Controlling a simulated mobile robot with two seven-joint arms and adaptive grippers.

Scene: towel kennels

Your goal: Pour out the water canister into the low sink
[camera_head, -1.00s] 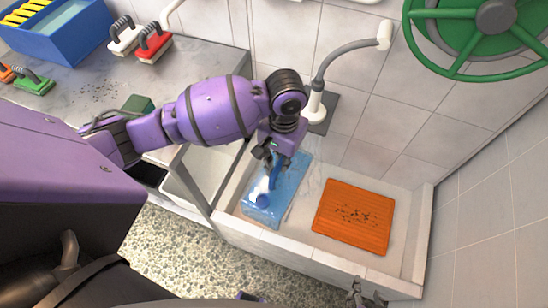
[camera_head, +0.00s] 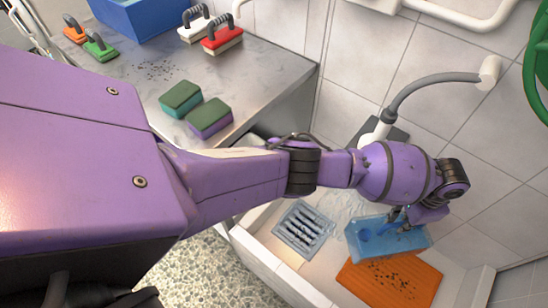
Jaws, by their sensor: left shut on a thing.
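The water canister (camera_head: 375,245) is a translucent blue box with a darker round spot near its left end. It is at the right part of the low sink (camera_head: 262,262), right of the grey drain grate (camera_head: 300,227), and it overlaps the far edge of an orange mat in the picture. My left gripper (camera_head: 402,226) is shut on the canister from above. The fingers partly cover its top. I cannot tell how far it is tilted or whether it touches the mat. Clear wet streaks (camera_head: 345,203) show on the sink floor beside the grate. My right gripper is out of view.
The orange mat (camera_head: 392,285) with dark specks lies in the sink. A white and grey faucet (camera_head: 430,85) rises behind my left arm. The grey counter (camera_head: 270,75) holds two sponges (camera_head: 180,98), several brushes (camera_head: 222,38) and a blue bin (camera_head: 140,15).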

